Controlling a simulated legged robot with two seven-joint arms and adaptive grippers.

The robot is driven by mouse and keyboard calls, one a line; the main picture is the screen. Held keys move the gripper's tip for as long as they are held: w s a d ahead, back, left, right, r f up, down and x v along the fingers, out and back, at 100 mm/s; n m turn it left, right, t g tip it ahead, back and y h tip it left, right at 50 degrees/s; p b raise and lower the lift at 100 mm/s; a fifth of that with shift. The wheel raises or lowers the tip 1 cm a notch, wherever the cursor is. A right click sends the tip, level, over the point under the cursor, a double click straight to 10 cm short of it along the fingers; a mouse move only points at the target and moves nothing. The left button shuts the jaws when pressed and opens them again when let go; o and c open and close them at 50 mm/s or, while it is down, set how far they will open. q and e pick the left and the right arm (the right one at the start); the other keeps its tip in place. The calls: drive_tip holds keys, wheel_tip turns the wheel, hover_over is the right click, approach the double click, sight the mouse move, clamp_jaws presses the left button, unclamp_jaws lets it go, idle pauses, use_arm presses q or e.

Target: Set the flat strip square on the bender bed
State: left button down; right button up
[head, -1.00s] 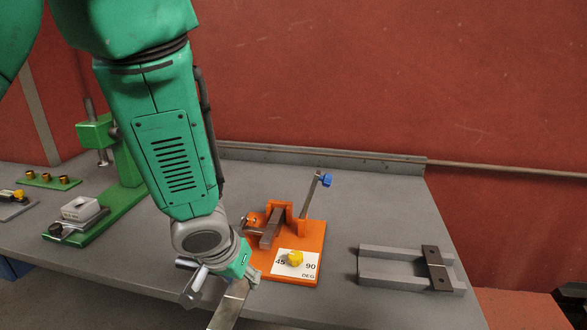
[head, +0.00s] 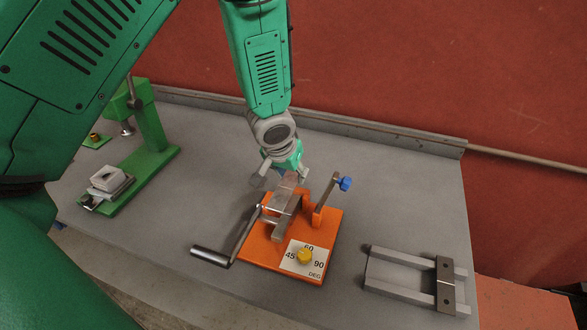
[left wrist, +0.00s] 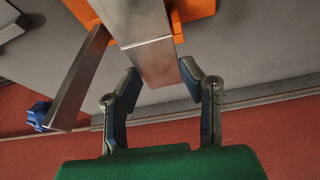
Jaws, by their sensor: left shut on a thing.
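The orange bender (head: 252,250) stands on the bench, with a dial plate (head: 303,262) and yellow knob at its front. The flat strip (head: 287,187) is a silvery metal piece reaching over the bender's bed from the back. My left gripper (head: 285,170) is behind the bender, shut on the strip's rear end. In the left wrist view the strip (left wrist: 158,65) lies between the fingertips (left wrist: 160,82) and runs forward over the bender (left wrist: 195,10). I cannot tell whether it touches the bed or sits square. My right gripper is out of view.
A bar with a blue knob (head: 345,184) rises at the bender's right. A crank handle (head: 210,256) sticks out left. A grey rail fixture (head: 405,284) lies right, a green press (head: 150,140) stands left. The bench between bender and rails is clear.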

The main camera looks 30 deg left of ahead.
sight(291, 180)
use_arm(q)
drive_tip(key=shift+a, duration=0.15)
drive_tip(key=shift+f, duration=0.25)
drive_tip(key=f+b, duration=0.2)
drive_tip(key=shift+d+f, duration=0.35)
drive_tip(key=shift+f+b, duration=0.6)
drive_tip(key=shift+f, duration=0.2)
drive_tip(key=shift+a+f+b, duration=0.15)
drive_tip(key=shift+f+b, duration=0.15)
drive_tip(key=shift+f, duration=0.25)
drive_tip(key=shift+a, duration=0.1)
drive_tip(key=shift+d+r, duration=0.1)
drive_tip(key=shift+d, duration=0.1)
drive_tip(key=shift+a, duration=0.1)
